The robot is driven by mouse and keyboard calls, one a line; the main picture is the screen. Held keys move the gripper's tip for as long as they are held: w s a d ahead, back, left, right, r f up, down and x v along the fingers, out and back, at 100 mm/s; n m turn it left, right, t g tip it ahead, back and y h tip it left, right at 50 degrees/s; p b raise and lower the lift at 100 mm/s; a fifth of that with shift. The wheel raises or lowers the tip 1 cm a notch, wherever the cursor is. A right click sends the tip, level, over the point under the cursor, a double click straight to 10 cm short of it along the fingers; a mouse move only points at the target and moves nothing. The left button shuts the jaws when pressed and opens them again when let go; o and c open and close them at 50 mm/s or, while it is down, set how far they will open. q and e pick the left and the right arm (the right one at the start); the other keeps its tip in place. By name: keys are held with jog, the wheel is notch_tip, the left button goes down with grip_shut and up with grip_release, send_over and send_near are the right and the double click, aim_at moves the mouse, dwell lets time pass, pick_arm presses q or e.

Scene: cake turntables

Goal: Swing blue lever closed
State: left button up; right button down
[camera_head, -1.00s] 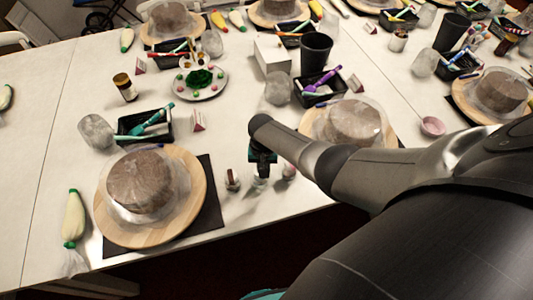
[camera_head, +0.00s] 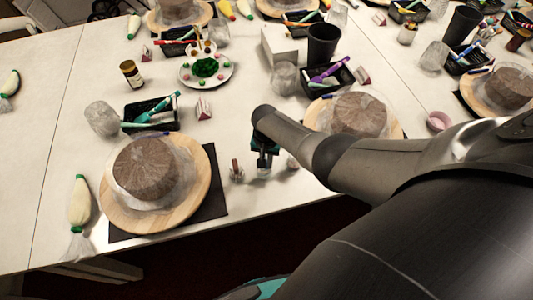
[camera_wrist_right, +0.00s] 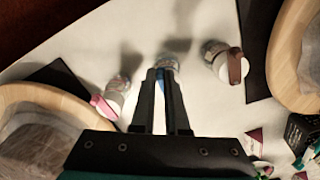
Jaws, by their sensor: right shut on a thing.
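Three small clear jars stand in a row near the front table edge. The middle jar (camera_wrist_right: 168,62) is at my right gripper (camera_wrist_right: 166,76), and a narrow blue lever (camera_wrist_right: 170,88) shows between the fingers. The fingers are nearly together, shut on the blue lever. Its exact angle is partly hidden by the fingers. The left jar (camera_wrist_right: 116,92) has a pink lever (camera_wrist_right: 103,106); the right jar (camera_wrist_right: 218,58) has a brown one (camera_wrist_right: 235,66). In the head view my right gripper (camera_head: 263,152) points down at the middle jar. My left gripper is not in view.
Wooden turntables with wrapped brown cakes stand left (camera_head: 195,205) and right (camera_head: 312,117) of the jars. A black tray (camera_head: 135,109) of tools is behind the left one. The bare table edge (camera_head: 280,200) lies just in front.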

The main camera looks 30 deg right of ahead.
jog(key=c, duration=0.9)
grip_release()
notch_tip(320, 180, up, 7)
jog(key=p, duration=0.4)
jog(key=shift+r, duration=4.1)
